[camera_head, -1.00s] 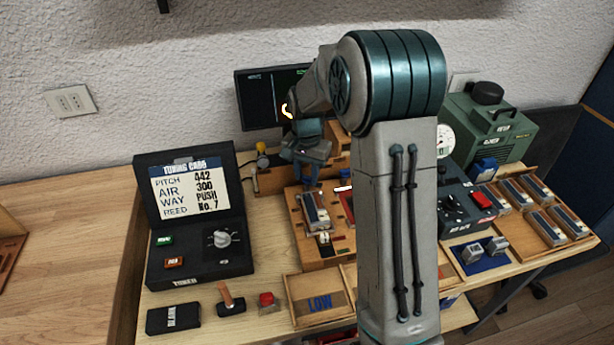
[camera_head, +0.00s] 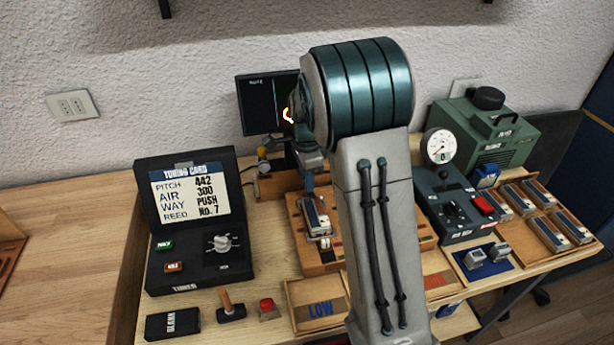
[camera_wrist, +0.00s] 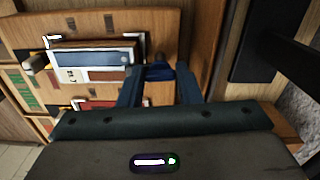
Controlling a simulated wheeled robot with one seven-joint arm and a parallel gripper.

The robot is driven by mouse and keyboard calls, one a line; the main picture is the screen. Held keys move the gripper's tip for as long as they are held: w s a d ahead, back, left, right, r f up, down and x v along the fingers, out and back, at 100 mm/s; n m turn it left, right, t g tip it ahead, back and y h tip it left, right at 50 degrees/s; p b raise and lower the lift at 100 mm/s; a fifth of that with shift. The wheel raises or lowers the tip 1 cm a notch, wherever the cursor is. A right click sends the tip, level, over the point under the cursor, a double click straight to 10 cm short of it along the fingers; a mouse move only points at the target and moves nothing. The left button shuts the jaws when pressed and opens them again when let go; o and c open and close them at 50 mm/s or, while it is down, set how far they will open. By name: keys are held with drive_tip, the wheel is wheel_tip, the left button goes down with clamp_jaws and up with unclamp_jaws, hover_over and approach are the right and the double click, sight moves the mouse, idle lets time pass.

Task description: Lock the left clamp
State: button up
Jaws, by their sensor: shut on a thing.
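My gripper (camera_wrist: 160,88) points down over the wooden fixture board (camera_wrist: 100,22), its two blue fingers closed around a small dark blue part (camera_wrist: 160,72), which appears to be the left clamp. In the head view my gripper (camera_head: 309,182) is at the back of the board, partly hidden by my arm. A block with a metal top (camera_head: 316,215) lies on the board just in front of the gripper; it also shows left of the fingers in the wrist view (camera_wrist: 95,57). The clamp's exact position is hidden by the fingers.
The tuner box with its card (camera_head: 190,195) stands at left. A monitor (camera_head: 265,103) is behind the gripper. A control box with a gauge (camera_head: 439,146) and a green machine (camera_head: 485,130) stand at right. A LOW tray (camera_head: 320,302) lies in front.

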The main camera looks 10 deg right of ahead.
drive_tip(key=shift+m, duration=0.6)
drive_tip(key=o, duration=1)
wheel_tip(320, 180, up, 14)
drive_tip(key=shift+f, duration=0.1)
drive_tip(key=s+f+n+t, duration=0.1)
drive_tip(key=s+n, duration=0.5)
drive_tip(key=s, duration=0.2)
drive_tip(key=s+f+n+t, duration=0.1)
drive_tip(key=s+n, duration=0.5)
drive_tip(key=s, duration=0.3)
drive_tip(key=s+f+n+t, duration=0.1)
drive_tip(key=s+n, duration=0.5)
drive_tip(key=s, duration=0.3)
drive_tip(key=shift+s+d+f, duration=0.15)
drive_tip(key=shift+f, duration=0.1)
